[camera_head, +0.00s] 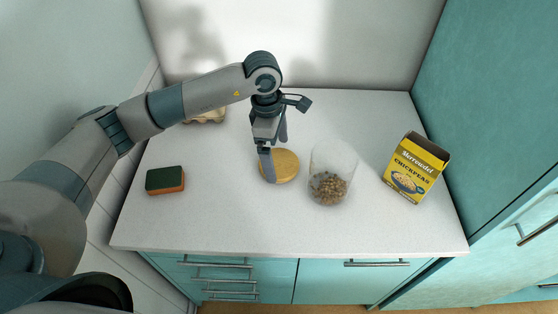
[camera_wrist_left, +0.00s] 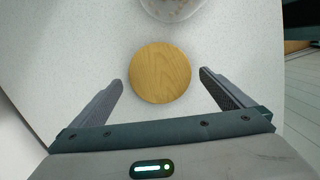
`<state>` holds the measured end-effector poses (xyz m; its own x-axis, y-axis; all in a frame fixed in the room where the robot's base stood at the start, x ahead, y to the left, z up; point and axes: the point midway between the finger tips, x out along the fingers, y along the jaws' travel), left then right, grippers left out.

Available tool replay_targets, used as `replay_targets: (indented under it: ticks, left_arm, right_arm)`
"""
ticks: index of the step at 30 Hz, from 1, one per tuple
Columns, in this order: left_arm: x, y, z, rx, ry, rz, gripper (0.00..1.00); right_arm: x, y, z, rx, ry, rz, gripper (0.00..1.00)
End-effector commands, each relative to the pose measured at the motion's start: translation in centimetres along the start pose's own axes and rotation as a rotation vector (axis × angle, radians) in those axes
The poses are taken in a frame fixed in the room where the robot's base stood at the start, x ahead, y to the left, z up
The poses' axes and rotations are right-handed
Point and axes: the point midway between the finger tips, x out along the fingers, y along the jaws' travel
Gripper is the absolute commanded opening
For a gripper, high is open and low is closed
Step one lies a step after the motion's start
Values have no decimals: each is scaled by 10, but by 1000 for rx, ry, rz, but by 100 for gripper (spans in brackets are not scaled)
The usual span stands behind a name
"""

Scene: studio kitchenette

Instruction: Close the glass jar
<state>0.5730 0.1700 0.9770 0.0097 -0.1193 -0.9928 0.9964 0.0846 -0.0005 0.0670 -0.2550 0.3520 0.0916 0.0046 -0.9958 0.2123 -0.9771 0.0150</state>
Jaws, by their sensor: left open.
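The round wooden lid (camera_head: 287,167) lies flat on the counter, just left of the glass jar. It also shows in the left wrist view (camera_wrist_left: 160,72), centred ahead of my fingers. The clear glass jar (camera_head: 333,168) stands upright and uncovered, with brown chickpea-like contents at the bottom. Its edge shows at the top of the left wrist view (camera_wrist_left: 172,8). My left gripper (camera_head: 274,158) points down over the lid, with one finger in front of the lid's left part. It is open and empty, its fingers (camera_wrist_left: 160,85) spread on either side of the lid. My right gripper is out of view.
A yellow chickpeas box (camera_head: 415,168) stands at the right of the counter (camera_head: 240,225). A green and orange sponge (camera_head: 165,180) lies at the left. An egg carton (camera_head: 209,117) sits behind my left arm. The front middle is clear.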

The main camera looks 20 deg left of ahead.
Motion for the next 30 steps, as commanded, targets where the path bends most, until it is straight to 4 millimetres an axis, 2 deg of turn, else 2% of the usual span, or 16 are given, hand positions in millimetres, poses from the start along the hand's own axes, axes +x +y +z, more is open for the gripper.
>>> replay_targets:
  ticks: [1,7,21,23,26,30]
  left_arm:
    - [3,-1,1,-1,0,-4,100]
    - [22,-1,1,1,0,-1,100]
    - [23,0,0,2,0,1,100]
    - [23,0,0,2,0,1,88]
    - [23,0,0,2,0,1,64]
    - [23,0,0,2,-1,1,61]
  right_arm:
    - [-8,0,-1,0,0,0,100]
    - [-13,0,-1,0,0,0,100]
    - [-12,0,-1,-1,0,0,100]
    - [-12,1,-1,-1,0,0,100]
    - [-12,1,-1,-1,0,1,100]
    - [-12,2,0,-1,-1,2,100]
